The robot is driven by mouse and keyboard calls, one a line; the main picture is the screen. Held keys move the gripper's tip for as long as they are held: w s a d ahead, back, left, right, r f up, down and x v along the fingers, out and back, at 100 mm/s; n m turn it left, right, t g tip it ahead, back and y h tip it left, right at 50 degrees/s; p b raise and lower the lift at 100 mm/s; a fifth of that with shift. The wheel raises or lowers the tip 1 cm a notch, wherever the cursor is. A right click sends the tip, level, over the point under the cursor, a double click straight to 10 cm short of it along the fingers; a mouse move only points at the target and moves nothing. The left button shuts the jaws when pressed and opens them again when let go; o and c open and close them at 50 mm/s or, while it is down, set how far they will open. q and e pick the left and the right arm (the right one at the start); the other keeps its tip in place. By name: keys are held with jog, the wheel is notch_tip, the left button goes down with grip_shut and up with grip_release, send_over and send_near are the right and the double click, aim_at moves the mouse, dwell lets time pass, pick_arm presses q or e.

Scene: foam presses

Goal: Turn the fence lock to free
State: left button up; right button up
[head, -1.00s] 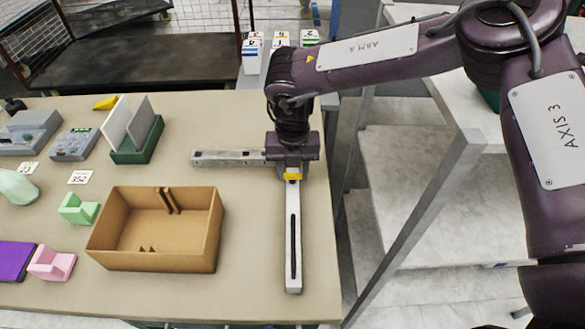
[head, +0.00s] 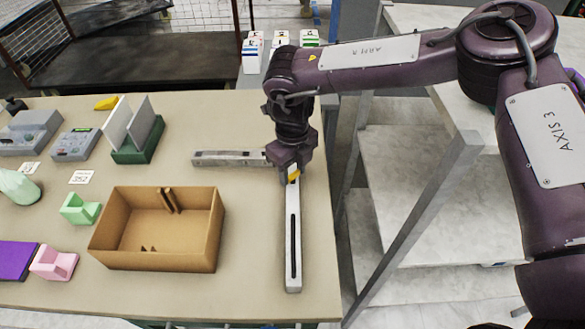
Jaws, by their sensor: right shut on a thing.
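The fence is an L of two grey metal bars on the table. One bar (head: 228,158) runs left to right, and a slotted bar (head: 293,240) runs toward the table's front edge. A small yellow piece (head: 293,176), which looks like the lock, sits near the corner where the bars meet. My right gripper (head: 290,172) points down over that corner and is shut on the lock. The gripper body hides most of the lock and the corner. My left gripper is not in view.
An open cardboard box (head: 160,262) stands left of the slotted bar. Green (head: 80,209) and pink (head: 54,263) foam blocks, a green rack (head: 137,150) with white panels, and grey devices (head: 75,145) lie further left. The table's right edge is close to the fence.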

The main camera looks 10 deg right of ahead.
aim_at(292, 174)
jog(key=n, duration=0.4)
jog(key=shift+n, duration=0.3)
jog(key=n, duration=0.4)
jog(key=shift+w+r+n, duration=0.1)
jog(key=shift+n, duration=0.3)
jog(key=o, duration=1)
notch_tip(292, 174, up, 8)
jog(key=shift+f+b, duration=0.1)
jog(key=shift+b, duration=1)
